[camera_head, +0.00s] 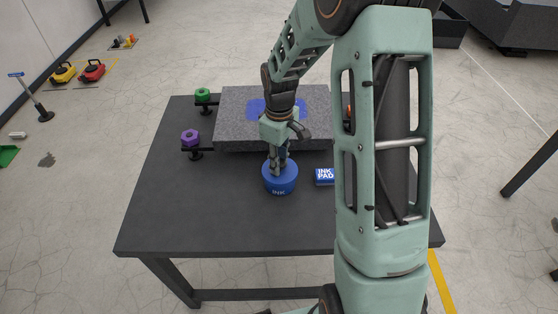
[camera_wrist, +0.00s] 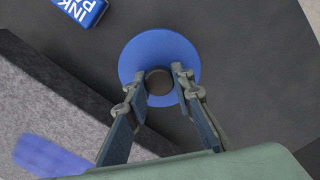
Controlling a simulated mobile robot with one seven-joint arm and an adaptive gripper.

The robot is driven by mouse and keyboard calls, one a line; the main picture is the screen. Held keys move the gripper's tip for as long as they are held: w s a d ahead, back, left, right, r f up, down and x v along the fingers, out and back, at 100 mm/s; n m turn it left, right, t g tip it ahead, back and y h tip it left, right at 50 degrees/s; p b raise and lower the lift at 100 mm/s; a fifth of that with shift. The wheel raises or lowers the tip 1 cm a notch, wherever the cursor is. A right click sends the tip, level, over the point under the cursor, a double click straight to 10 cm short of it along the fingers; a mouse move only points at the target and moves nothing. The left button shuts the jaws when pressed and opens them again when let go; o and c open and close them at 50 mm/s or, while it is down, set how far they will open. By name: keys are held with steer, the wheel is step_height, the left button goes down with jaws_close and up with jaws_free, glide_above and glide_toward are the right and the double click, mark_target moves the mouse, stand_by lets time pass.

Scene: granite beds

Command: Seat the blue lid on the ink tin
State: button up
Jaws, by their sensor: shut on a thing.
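The ink tin (camera_head: 279,187) is a blue round tin marked INK, upright on the dark table in the head view. The blue lid (camera_wrist: 185,55) shows from above in the wrist view as a round disc with a dark knob (camera_wrist: 158,82) at its middle. My gripper (camera_wrist: 162,86) is shut on the knob, one finger on each side. In the head view my gripper (camera_head: 278,174) points down onto the top of the tin. The lid hides the tin in the wrist view, and I cannot tell whether it sits fully flush.
A blue ink pad box (camera_head: 325,176) lies just right of the tin. A grey granite block (camera_head: 235,132) with a blue ink patch (camera_head: 256,106) stands behind. Purple (camera_head: 191,138) and green (camera_head: 203,94) knobs are at the left. The table's front left (camera_head: 190,220) is clear.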

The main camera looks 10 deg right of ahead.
steer(key=shift+f+b, duration=0.55)
steer(key=shift+f, duration=0.25)
stand_by(0.6)
steer(key=o, duration=1.1)
step_height(320, 180, up, 12)
stand_by(0.4)
